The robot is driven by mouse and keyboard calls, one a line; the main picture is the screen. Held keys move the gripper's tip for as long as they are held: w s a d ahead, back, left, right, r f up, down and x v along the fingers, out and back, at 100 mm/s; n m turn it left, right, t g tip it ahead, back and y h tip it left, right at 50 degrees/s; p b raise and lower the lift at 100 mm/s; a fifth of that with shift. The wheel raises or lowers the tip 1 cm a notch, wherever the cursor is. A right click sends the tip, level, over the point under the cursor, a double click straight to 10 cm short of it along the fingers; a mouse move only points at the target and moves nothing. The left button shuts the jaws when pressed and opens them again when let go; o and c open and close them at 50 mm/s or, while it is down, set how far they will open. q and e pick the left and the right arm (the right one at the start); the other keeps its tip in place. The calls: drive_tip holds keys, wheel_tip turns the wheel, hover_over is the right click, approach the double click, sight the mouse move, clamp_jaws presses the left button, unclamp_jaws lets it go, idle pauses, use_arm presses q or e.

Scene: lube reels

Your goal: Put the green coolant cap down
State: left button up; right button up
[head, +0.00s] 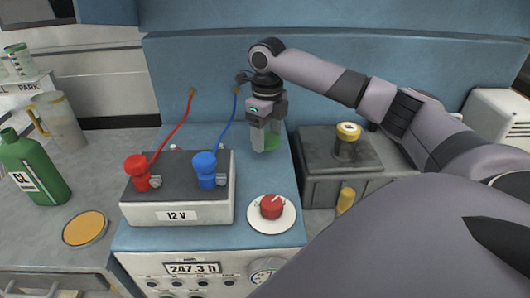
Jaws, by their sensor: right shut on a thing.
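My right gripper (264,143) reaches in from the right and points down over the back of the blue cabinet top. The fingers hide part of the cap. I cannot tell whether the cap touches the blue surface or hangs just above it. My left gripper is not in view.
A 12 V battery (178,200) with red and blue clamps stands left of the gripper. A red knob (271,207) on a white dial is in front. A dark box (325,165) with a yellow-topped cap (348,131) stands right. A green bottle (35,168) is far left.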

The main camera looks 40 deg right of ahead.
sight(266, 163)
drive_tip(key=shift+f, duration=2.6)
drive_tip(key=shift+f, duration=0.1)
drive_tip(key=shift+f, duration=0.15)
drive_tip(key=o, duration=1.1)
wheel_tip(266, 163, up, 13)
drive_tip(key=shift+f, duration=0.2)
drive_tip(key=shift+f, duration=0.1)
